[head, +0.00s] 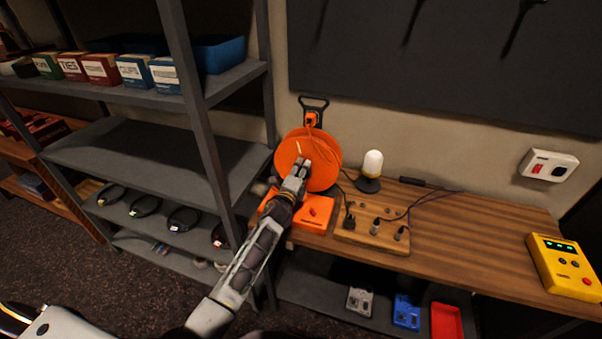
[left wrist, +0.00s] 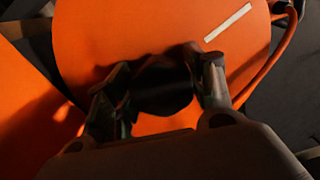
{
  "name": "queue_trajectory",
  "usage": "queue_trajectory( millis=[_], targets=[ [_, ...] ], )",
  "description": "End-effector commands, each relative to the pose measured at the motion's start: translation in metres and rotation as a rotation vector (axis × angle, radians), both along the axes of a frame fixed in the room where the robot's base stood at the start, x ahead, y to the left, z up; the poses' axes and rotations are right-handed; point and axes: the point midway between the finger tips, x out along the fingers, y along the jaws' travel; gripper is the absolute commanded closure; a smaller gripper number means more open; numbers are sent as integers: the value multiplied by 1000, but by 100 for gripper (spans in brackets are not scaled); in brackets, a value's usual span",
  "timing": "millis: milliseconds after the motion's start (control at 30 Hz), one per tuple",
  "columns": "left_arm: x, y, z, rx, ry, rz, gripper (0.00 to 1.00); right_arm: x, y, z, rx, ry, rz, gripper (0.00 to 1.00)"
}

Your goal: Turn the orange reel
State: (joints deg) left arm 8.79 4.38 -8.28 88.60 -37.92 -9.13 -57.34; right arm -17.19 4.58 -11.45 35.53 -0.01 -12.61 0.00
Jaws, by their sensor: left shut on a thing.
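The orange reel (head: 322,155) stands upright on an orange base (head: 316,212) on the wooden desk. A black handle with an orange plug sits above it. In the left wrist view the reel's face (left wrist: 165,35) fills most of the picture and carries a short white stripe (left wrist: 228,22). My left gripper (head: 301,168) is at the front of the reel. In the left wrist view its two fingers (left wrist: 160,88) are on either side of a dark knob (left wrist: 163,85) on the reel face, closed on it. My right gripper is not in view.
A wooden socket board (head: 372,236) with black plugs and a white lamp (head: 373,163) stand right of the reel. A yellow box (head: 566,266) sits at the desk's right end. A grey shelf (head: 150,160) stands close on the left. The desk's right middle is clear.

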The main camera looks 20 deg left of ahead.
Motion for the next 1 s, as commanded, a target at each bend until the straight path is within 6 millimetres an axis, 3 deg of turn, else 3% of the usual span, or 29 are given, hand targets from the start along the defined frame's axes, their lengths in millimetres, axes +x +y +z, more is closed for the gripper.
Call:
queue_trajectory(
  millis=[400,933,967,1000],
  targets=[
    [0,-1,0,247,-7,-2,89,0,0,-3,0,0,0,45],
    [0,-1,0,286,-7,0,89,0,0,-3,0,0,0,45],
    [0,-1,0,286,-7,0,45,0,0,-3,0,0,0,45],
    [0,-1,0,286,-7,0,40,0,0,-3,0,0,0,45]
  ],
)
